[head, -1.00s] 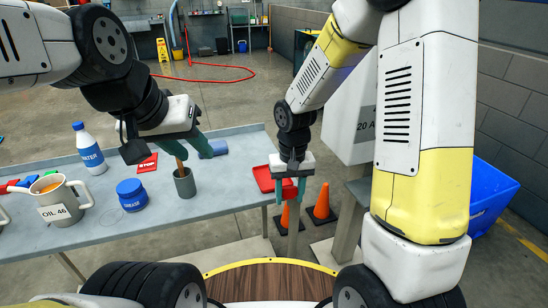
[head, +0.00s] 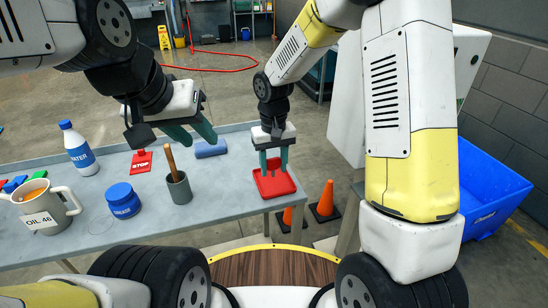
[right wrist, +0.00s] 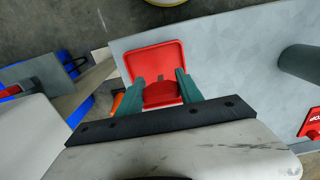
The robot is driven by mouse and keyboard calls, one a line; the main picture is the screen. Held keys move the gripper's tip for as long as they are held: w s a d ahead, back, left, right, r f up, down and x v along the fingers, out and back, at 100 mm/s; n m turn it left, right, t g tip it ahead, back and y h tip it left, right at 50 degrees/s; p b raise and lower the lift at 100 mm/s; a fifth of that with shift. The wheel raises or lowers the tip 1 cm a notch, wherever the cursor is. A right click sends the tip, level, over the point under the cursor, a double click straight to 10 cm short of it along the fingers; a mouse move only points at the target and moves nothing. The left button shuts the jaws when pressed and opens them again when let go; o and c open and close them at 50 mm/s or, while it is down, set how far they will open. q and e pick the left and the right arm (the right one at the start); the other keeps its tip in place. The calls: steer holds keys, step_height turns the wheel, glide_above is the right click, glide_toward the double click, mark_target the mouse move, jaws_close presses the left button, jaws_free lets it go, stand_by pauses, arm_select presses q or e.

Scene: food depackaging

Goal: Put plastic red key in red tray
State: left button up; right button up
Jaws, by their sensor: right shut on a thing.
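The red tray (head: 288,184) lies at the right end of the grey table. My right gripper (head: 273,166) points down over the tray, its green fingers shut on a red piece, which looks like the plastic red key. That red key (right wrist: 160,95) shows between the fingertips in the right wrist view, in front of the red tray (right wrist: 153,58). Red on red makes its outline hard to see, and I cannot tell whether it touches the tray floor. My left gripper (head: 194,135) is open and empty above the table, behind the grey cup.
A grey cup (head: 179,190) with a wooden handle, a blue grease jar (head: 123,201), a water bottle (head: 78,150), an oil jug (head: 45,210) and a red stop sign (head: 141,163) stand left of the tray. Orange cones (head: 326,199) and a blue bin (head: 492,190) are on the right.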

steer(key=shift+w, duration=0.6)
steer(key=shift+w+f, duration=0.2)
steer(key=shift+f, duration=0.7)
steer(key=shift+w+f, duration=0.15)
steer(key=shift+f, duration=0.75)
steer(key=shift+f, duration=0.15)
steer(key=o, duration=1.4)
